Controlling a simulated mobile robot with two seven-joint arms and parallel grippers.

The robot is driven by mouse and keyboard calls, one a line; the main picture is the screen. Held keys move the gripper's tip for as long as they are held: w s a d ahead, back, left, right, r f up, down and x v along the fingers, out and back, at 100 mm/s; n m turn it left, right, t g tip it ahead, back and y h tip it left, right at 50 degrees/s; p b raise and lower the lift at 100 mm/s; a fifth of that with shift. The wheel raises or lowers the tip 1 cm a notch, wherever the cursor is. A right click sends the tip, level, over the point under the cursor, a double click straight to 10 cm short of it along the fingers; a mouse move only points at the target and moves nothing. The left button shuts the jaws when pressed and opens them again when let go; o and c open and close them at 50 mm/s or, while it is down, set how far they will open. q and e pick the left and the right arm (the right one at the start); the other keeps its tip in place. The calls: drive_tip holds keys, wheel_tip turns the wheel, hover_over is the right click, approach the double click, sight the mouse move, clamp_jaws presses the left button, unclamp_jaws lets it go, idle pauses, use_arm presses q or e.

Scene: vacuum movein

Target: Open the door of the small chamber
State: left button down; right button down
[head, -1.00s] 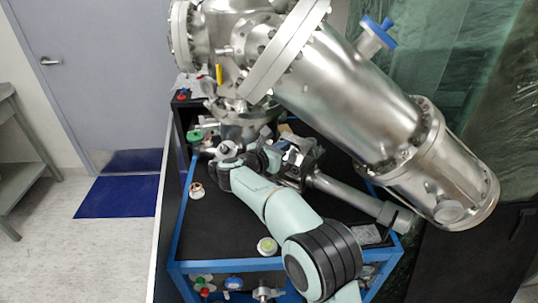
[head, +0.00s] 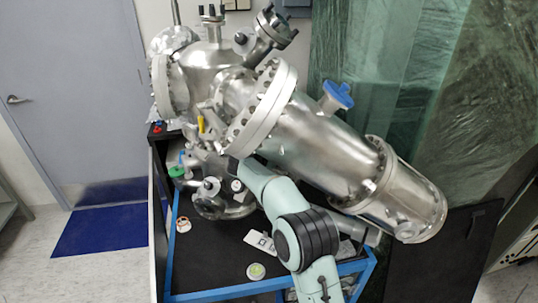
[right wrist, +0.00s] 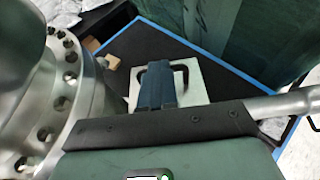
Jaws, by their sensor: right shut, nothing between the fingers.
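The steel vacuum chamber (head: 215,55) stands on a black-topped bench, with a long steel cylinder (head: 325,140) slanting down to the right. A bolted flange ring (head: 262,108) joins them, and another round flange (head: 166,86) is on the left side. I cannot tell which part is the small chamber's door. My right arm reaches up to the underside of the cylinder; its gripper is hidden in the head view. In the right wrist view my right gripper (right wrist: 157,68) is shut and empty, beside a bolted flange (right wrist: 65,95). My left gripper is not in view.
A pale plate with a dark handle (right wrist: 198,80) lies below the fingers. A steel tube (right wrist: 290,104) is on the right. The black bench top (head: 215,265) has a blue edge and a few small items. Green sheeting (head: 400,60) hangs behind the cylinder.

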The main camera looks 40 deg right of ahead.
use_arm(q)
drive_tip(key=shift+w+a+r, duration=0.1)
use_arm(e)
drive_tip(key=shift+d, duration=0.2)
